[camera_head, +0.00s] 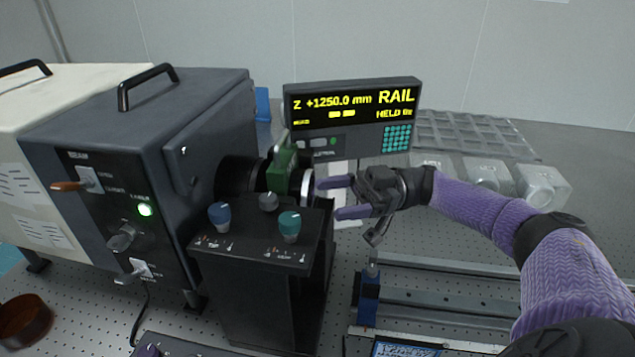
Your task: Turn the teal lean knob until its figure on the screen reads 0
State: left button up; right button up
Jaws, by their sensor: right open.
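The teal knob (289,224) stands upright on the right side of the black control box's sloped top (255,249). The screen (352,105) shows "Z +1250.0 mm", "RAIL" and "HELD" in yellow; I see no lean figure that I can read. My right gripper (329,197) is open and empty, its fingers pointing left, above and to the right of the teal knob and apart from it. My left gripper is not in view.
A dark instrument housing (225,110) with a green-lit switch panel stands left. A green part (283,170) and a ring-shaped lens mount rise just behind the knobs, near my right fingertips. Metal rails (450,298) lie at right. A brown bowl (27,318) is at lower left.

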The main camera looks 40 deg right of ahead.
aim_at(289, 218)
jog(key=s+a+m+t+h+p, duration=0.2)
jog(key=s+m+t+h+p, duration=0.4)
jog(key=m+t+h+p, duration=0.45)
jog(key=w+a, duration=0.1)
jog(key=w, duration=0.1)
jog(key=w+a+n+g+y, duration=0.1)
jog(key=w+a, duration=0.1)
jog(key=w+a+n+y+b, duration=0.1)
jog(key=w+a, duration=0.1)
jog(key=shift+w+a+f+g, duration=0.25)
jog(key=shift+w, duration=0.1)
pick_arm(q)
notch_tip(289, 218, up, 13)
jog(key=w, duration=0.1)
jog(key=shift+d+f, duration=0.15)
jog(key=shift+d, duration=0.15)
pick_arm(e)
jog(key=shift+w+a, duration=0.3)
